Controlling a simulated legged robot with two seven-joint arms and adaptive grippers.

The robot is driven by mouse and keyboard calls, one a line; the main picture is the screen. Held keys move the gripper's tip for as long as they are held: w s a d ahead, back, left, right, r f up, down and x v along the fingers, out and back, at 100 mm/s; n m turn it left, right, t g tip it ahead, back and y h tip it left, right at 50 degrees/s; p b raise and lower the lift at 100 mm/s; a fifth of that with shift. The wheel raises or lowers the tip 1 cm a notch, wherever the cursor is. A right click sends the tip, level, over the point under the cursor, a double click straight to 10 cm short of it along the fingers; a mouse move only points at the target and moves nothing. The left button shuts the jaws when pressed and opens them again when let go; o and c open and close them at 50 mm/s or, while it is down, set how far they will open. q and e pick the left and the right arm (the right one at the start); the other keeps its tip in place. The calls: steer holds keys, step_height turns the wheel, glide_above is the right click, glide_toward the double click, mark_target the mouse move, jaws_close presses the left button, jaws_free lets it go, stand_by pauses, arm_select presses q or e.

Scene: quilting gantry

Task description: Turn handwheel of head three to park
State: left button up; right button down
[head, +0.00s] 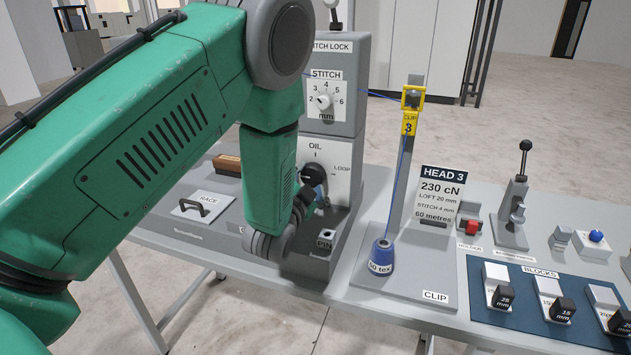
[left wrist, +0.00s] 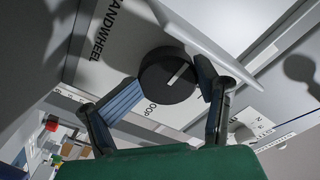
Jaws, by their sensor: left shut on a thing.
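The handwheel is a round black knob (head: 314,174) on the front of the grey machine head, with OIL and LOOP marked around it. In the left wrist view the black handwheel (left wrist: 165,84) shows a white pointer line, beside the lettering HANDWHEEL and part of LOOP. The line points up and right there, away from LOOP. My left gripper (head: 308,197) is at the handwheel, mostly behind my green arm. In the left wrist view its blue-padded fingers (left wrist: 172,80) are shut on the knob from both sides. A PARK mark is not readable. My right gripper is not in view.
Above the handwheel is a STITCH dial (head: 323,101). A blue thread runs from a yellow clip (head: 410,122) down to a blue cone (head: 381,257). A HEAD 3 card (head: 439,192) and a blue mat of blocks (head: 477,312) lie to the right. A PIN socket (head: 325,243) is below.

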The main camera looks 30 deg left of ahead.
arm_select(q)
steer(key=o, duration=0.6)
steer(key=shift+w+a+r, duration=0.15)
steer(key=shift+a+r, duration=0.25)
steer(key=shift+r, duration=0.05)
steer(key=shift+o, duration=0.2)
steer(key=shift+a, duration=0.1)
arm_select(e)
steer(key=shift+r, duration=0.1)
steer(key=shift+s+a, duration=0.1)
arm_select(q)
steer(key=v, duration=0.7)
steer(key=shift+f, duration=0.4)
steer(key=shift+s+d, duration=0.25)
steer(key=shift+s, duration=0.2)
steer(key=shift+s+d, duration=0.1)
steer(key=shift+d, duration=0.2)
steer(key=shift+a, duration=0.2)
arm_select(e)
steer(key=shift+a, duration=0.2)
